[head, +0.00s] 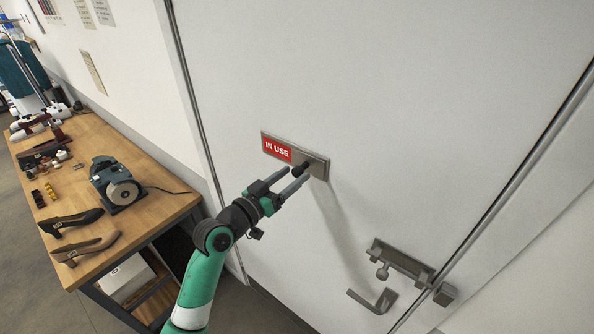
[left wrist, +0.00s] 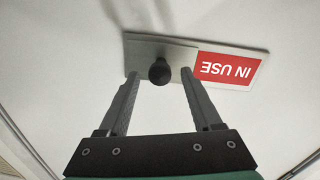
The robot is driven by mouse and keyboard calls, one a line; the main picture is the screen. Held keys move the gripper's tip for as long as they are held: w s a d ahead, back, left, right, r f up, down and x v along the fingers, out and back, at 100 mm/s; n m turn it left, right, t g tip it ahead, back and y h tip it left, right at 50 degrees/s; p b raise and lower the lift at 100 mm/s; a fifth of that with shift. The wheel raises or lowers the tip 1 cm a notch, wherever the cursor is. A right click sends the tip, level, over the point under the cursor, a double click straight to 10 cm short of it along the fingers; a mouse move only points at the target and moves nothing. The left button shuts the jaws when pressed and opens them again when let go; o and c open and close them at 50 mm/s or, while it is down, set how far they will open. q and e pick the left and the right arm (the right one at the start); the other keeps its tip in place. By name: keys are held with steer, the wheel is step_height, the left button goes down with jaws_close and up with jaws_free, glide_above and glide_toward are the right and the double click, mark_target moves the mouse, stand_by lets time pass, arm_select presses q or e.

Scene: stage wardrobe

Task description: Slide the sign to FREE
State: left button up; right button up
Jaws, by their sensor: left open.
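The sign (head: 312,162) is a grey metal plate with a sliding cover, mounted on a white door, and its red field (head: 277,148) reads IN USE at the left end. In the left wrist view the red field (left wrist: 227,69) appears upside down at the right. A dark round knob (left wrist: 159,71) stands out from the grey part. My left gripper (head: 291,180) is open at the sign. Its fingers (left wrist: 160,88) lie on either side of the knob, with gaps visible on both sides. My right gripper is not in view.
The white door (head: 400,90) has a metal bolt (head: 400,262) and a lever handle (head: 374,300) below right of the sign. A wooden workbench (head: 150,205) with a grinder (head: 117,184) and shoes (head: 85,248) stands at left. The door surface around the sign is clear.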

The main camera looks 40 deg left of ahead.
arm_select(q)
steer(key=shift+w, duration=1.2)
steer(key=shift+c, duration=0.3)
jaws_close()
